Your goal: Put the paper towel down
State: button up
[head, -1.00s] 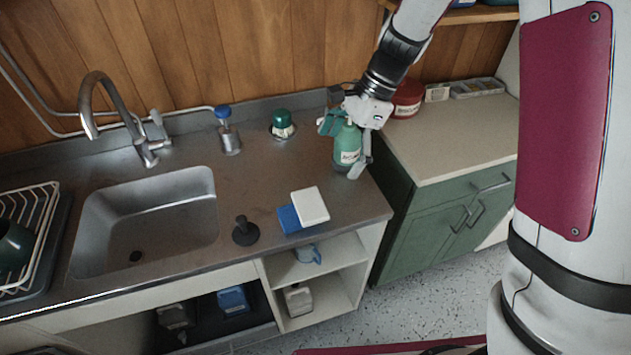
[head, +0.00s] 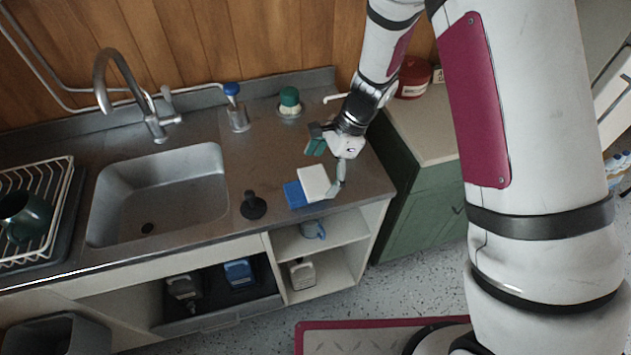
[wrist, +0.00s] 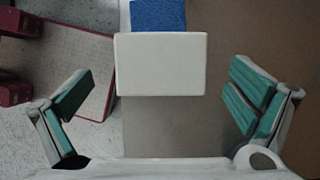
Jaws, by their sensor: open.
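No roll of paper towel is plain to see. A flat white rectangular block (head: 314,183), which may be the folded paper towel, rests partly over a blue textured pad (head: 294,195) near the counter's front edge. My gripper (head: 326,164) is open just above the white block, with its teal-padded fingers apart. In the wrist view the white block (wrist: 160,64) lies ahead between the spread fingers, with a gap on both sides, and the blue pad (wrist: 158,15) shows beyond it. Nothing is held.
A black plunger-like thing (head: 254,206) stands left of the pad, beside the sink (head: 160,195). A blue-topped dispenser (head: 236,108) and a green-capped container (head: 289,103) stand at the back. The counter's right end is close by. My wrist hides part of the back right.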

jog(key=shift+x, duration=0.8)
jog(key=shift+w, duration=0.1)
jog(key=shift+c, duration=0.6)
jog(key=c, duration=0.8)
jog(key=shift+c, duration=0.3)
jog(key=shift+r, duration=0.1)
